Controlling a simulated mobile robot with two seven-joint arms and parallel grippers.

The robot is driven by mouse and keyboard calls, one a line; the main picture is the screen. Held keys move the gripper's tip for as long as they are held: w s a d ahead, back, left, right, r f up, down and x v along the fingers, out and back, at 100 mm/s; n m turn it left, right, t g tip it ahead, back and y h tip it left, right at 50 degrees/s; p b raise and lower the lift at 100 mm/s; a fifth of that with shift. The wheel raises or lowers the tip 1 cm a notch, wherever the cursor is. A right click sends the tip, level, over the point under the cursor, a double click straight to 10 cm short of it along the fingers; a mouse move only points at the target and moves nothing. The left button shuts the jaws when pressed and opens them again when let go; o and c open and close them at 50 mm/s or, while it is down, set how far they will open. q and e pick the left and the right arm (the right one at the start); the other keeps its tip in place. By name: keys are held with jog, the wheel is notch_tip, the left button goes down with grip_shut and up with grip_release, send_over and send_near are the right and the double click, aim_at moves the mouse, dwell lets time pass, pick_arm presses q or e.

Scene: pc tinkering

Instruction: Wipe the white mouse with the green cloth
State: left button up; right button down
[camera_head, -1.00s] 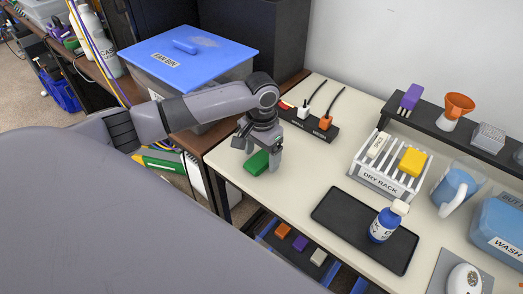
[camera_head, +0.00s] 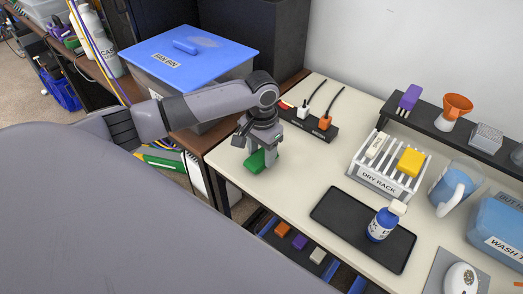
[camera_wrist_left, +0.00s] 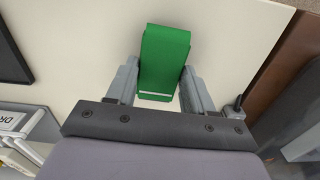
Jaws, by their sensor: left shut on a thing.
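The green cloth (camera_head: 254,162) is a folded block at the left end of the cream table. My left gripper (camera_head: 262,158) comes down over it from above and is shut on it. In the left wrist view the green cloth (camera_wrist_left: 165,60) sits between the two fingers of the left gripper (camera_wrist_left: 160,85). The white mouse (camera_head: 461,280) lies on a grey mat (camera_head: 440,272) at the bottom right, far from the gripper. My right gripper is not in view.
A black tray (camera_head: 335,222) with a blue bottle (camera_head: 380,225) lies mid-table. The dry rack (camera_head: 375,184), a blue pitcher (camera_head: 450,192) and the wash tub (camera_head: 500,225) stand to the right. A power strip (camera_head: 308,124) is behind the gripper. Table between cloth and tray is clear.

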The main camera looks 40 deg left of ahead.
aim_at(262, 156)
pick_arm(q)
jog(key=shift+r+p, duration=2.65)
jog(key=shift+p, duration=0.2)
jog(key=shift+r+p, duration=0.35)
jog(key=shift+r, duration=0.65)
jog(key=o, duration=0.6)
jog(key=c, duration=0.8)
jog(key=shift+o, duration=0.2)
jog(key=s+d+r+n, duration=0.1)
jog(key=s+d+r, duration=0.4)
jog(key=d+r, duration=0.3)
notch_tip(262, 156, up, 4)
jog(key=shift+s+d+f+n, duration=0.1)
jog(key=shift+s+d+n, duration=0.2)
jog(key=shift+s, duration=0.1)
